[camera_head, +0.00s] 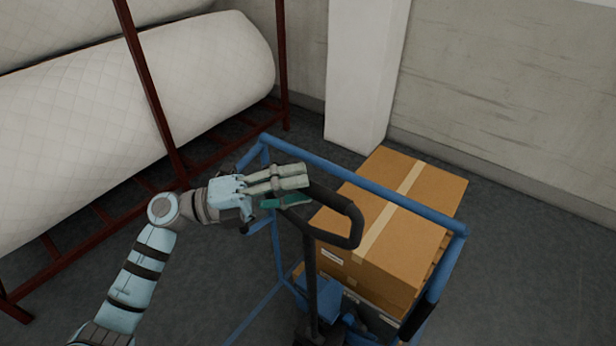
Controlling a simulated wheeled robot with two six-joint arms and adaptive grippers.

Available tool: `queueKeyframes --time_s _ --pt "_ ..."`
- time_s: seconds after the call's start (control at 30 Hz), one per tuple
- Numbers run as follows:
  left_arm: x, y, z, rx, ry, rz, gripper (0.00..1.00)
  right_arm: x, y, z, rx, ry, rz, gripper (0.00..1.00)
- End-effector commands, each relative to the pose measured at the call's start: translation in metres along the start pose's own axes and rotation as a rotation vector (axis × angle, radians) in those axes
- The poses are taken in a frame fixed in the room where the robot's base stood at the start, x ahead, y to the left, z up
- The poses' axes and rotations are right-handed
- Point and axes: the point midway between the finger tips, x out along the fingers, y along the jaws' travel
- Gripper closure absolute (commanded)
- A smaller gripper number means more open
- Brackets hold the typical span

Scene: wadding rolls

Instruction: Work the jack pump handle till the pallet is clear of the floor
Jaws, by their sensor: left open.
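The black pump handle (354,226) is a loop on an upright dark shaft (310,270), in the middle of the head view. My left gripper (298,190) is at the left end of the loop, with its fingers open. The fingers overlap the handle in the picture; I cannot tell whether they touch it. The blue jack (318,290) shows low beside the shaft. A taped cardboard box (428,190) sits on the load behind the handle. The pallet is mostly hidden under the box, and its gap to the floor cannot be seen. My right gripper is not in view.
A blue tubular frame (365,184) surrounds the handle and box. Dark red racks (150,85) with white quilted rolls (190,75) stand at the left. A white pillar (365,75) and a wall are behind. Grey floor (530,270) is clear at the right.

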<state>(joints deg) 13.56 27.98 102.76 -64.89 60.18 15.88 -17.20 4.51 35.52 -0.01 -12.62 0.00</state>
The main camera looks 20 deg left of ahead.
Motion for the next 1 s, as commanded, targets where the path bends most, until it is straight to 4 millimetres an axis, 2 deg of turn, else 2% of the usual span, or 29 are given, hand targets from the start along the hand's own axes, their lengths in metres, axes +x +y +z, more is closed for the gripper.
queueKeyframes --time_s 0.1,0.2,0.47,0.73,1.0 --pt "0.018 -0.002 0.0 -0.001 -0.001 -0.004 0.57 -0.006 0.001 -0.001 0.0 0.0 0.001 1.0" --pt "0.025 0.0 0.0 -0.001 -0.001 -0.001 0.57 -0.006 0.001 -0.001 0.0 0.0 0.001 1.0" --pt "0.027 0.002 0.0 -0.001 -0.001 0.002 0.57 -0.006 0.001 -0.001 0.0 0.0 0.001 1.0" --pt "0.026 0.002 0.0 -0.001 -0.002 0.002 1.0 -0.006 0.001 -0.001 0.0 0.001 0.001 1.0" --pt "0.026 0.002 0.0 0.0 -0.001 0.002 1.0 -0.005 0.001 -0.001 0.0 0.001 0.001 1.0"
